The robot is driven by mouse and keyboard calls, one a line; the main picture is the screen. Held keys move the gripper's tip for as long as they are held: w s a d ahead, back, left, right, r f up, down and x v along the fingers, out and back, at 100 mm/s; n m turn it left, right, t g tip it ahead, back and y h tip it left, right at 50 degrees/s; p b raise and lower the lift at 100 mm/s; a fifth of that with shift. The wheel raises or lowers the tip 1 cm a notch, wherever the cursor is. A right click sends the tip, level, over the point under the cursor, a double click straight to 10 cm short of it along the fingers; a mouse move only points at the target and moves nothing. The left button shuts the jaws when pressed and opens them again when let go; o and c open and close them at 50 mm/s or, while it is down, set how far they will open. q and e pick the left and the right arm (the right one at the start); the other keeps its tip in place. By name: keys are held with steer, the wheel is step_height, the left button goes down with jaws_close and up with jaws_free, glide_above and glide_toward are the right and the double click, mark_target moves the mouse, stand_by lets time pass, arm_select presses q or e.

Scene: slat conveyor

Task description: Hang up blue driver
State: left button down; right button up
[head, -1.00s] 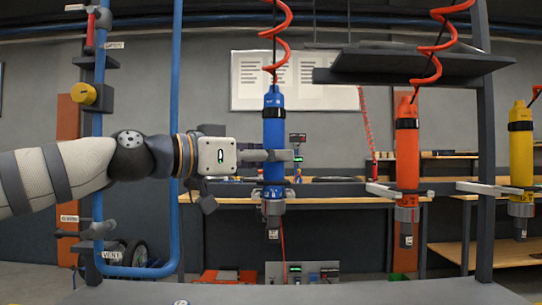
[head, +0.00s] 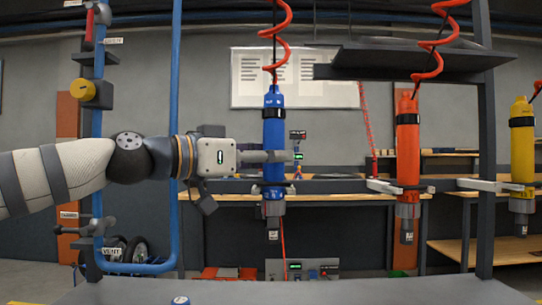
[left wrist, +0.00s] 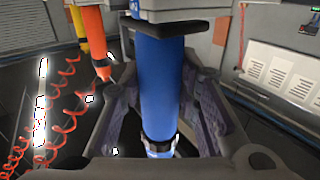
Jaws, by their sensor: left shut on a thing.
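The blue driver (head: 273,112) hangs upright below a red coiled hose in the head view. My left gripper (head: 278,156) comes in from the left and is shut around its blue body, above the grey lower end. In the left wrist view the blue body (left wrist: 160,85) fills the middle, between the fingers of my left gripper (left wrist: 160,115). The driver's lower part is in front of the dark rail (head: 340,187); I cannot tell whether it touches the rail or a holder there. My right gripper is not in view.
An orange driver (head: 407,145) and a yellow driver (head: 522,150) hang upright in pale forked holders on the rail, to the right. A dark shelf (head: 415,65) is above the orange one. A blue pipe (head: 175,90) and a dark post (head: 486,140) stand either side.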

arm_select(q)
steer(key=shift+f, duration=0.2)
stand_by(0.6)
steer(key=c, duration=1.2)
jaws_free()
steer(key=shift+o, duration=0.2)
steer(key=shift+f, duration=0.15)
steer(key=v, duration=1.2)
